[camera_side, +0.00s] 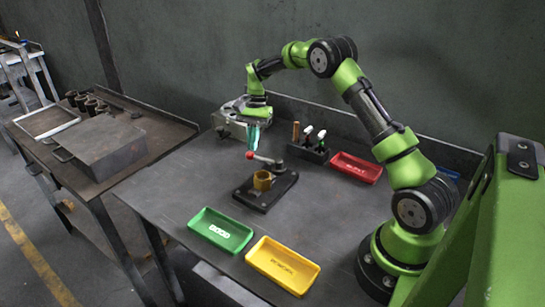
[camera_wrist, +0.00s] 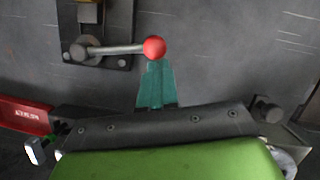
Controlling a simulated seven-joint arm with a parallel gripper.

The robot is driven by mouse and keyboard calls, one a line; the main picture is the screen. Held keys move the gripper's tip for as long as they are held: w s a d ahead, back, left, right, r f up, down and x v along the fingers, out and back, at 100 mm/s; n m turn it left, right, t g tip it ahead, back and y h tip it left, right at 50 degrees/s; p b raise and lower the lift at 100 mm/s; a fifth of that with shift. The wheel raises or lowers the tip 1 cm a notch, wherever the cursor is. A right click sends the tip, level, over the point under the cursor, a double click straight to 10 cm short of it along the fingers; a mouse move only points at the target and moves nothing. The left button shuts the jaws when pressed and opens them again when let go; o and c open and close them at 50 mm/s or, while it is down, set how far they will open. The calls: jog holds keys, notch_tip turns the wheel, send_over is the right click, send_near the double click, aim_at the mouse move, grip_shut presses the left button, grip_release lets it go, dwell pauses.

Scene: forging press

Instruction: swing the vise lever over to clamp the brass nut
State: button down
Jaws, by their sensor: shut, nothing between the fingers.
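The vise (camera_side: 265,199) is a dark plate on the table, and the brass nut (camera_side: 262,181) sits upright on it. The vise lever (camera_side: 265,160) ends in a red knob (camera_side: 250,155) and points left in the side view. In the wrist view the lever (camera_wrist: 120,49) runs right from its pivot to the red knob (camera_wrist: 154,47); only a sliver of the nut (camera_wrist: 87,2) shows at the top edge. My gripper (camera_side: 252,147), with teal fingers, is shut and empty just above the knob. Its fingertips (camera_wrist: 157,64) are right beside the knob; I cannot tell whether they touch.
A green tray (camera_side: 220,215) and a yellow tray (camera_side: 283,284) lie in front of the vise. A red tray (camera_side: 370,161) and a black holder with bottles (camera_side: 308,151) stand behind it. A grey metal machine part (camera_side: 228,118) is at the back. Table left of the vise is clear.

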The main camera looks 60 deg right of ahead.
jog(key=a+n+g, duration=0.1)
jog(key=a+n, duration=0.2)
jog(key=n, duration=0.1)
jog(key=shift+a+h, duration=0.3)
jog(key=shift+a, duration=0.1)
jog(key=shift+s+a+n, duration=0.25)
jog(key=shift+a+n, duration=0.35)
jog(key=shift+n, duration=0.2)
jog(key=shift+s+a+f+n+g, duration=0.1)
jog(key=shift+s+a+n+g, duration=0.2)
jog(key=shift+a+g, duration=0.1)
jog(key=shift+a, duration=0.1)
jog(key=v, duration=1)
jog(key=shift+d+r, duration=0.35)
jog(key=shift+w+d+h, duration=0.1)
jog(key=shift+w+h, duration=0.05)
jog(key=shift+h, duration=0.15)
